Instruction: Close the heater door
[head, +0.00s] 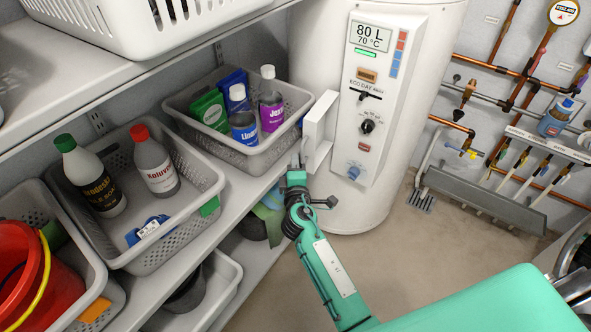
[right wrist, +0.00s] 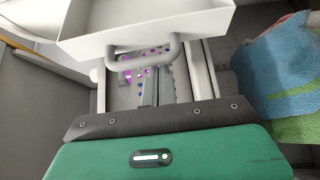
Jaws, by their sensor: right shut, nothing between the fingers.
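The white heater (head: 345,200) stands at the back centre as an upright tank with a control panel (head: 372,100). Its small white box-like door (head: 320,130) stands swung open on the panel's left side. My right gripper (head: 299,162) is shut and empty, at the lower left edge of the door. In the right wrist view the door (right wrist: 145,25) fills the top, with a grey loop handle (right wrist: 145,55) at its lower edge. The shut fingers (right wrist: 160,92) reach up just below the handle; I cannot tell whether they touch it. My left gripper is out of view.
A grey bin with several bottles (head: 245,150) sits on the shelf (head: 245,202) close left of the door. Another bottle bin (head: 200,235) is nearer. Copper pipes (head: 490,67) and a grey rail (head: 480,200) line the right wall. Bare floor (head: 400,250) lies before the heater.

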